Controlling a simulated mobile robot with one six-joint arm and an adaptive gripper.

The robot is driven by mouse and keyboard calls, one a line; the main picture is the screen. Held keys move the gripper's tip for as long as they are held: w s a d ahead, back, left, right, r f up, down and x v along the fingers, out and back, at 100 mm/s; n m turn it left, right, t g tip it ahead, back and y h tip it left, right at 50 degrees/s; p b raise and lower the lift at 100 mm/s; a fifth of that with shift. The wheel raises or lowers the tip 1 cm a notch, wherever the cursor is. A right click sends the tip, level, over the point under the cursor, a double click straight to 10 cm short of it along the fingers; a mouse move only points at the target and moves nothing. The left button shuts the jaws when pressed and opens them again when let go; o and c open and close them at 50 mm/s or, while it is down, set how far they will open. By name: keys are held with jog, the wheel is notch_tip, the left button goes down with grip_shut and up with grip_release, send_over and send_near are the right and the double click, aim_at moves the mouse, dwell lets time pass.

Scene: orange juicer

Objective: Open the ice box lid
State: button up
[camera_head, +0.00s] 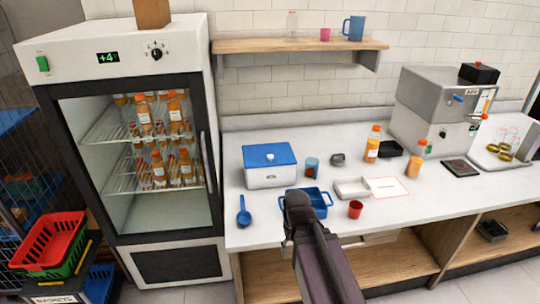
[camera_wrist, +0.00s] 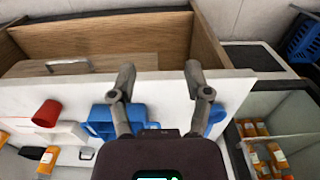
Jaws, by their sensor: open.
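The ice box (camera_head: 268,178) is a white box with a flat blue lid (camera_head: 269,154). It stands on the counter beside the fridge in the head view, and its lid lies closed on top. My gripper (camera_wrist: 160,72) is open in the wrist view, with nothing between its fingers. It points at the counter's front edge and the wooden shelf space below. In the head view my dark arm reaches up over the front of the counter, short of the ice box, and the fingers cannot be made out. I cannot make out the ice box in the wrist view.
A blue basket (camera_head: 318,208), a blue scoop (camera_head: 243,217) and a red cup (camera_head: 355,209) lie near the counter's front. A blue cup (camera_head: 312,167) stands right of the ice box. The fridge (camera_head: 120,150) stands left. A wall shelf (camera_head: 300,45) hangs above.

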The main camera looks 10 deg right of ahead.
jog(key=w+r+m+p, duration=0.5)
jog(key=w+m, duration=0.1)
jog(key=w, duration=0.6)
jog(key=w+r+m+p, duration=0.4)
jog(key=w+m, duration=0.3)
jog(key=w, duration=0.4)
notch_tip(320, 180, up, 9)
jog(key=m+p, duration=0.9)
jog(key=m, duration=0.5)
send_over(270, 155)
jog(key=shift+s+f, duration=0.15)
jog(key=shift+s, duration=0.05)
jog(key=shift+f+b, duration=0.2)
jog(key=shift+b, duration=0.15)
notch_tip(270, 155, down, 13)
jog(key=b, duration=1.3)
jog(key=shift+f, duration=0.2)
jog(key=shift+c, duration=0.2)
grip_shut()
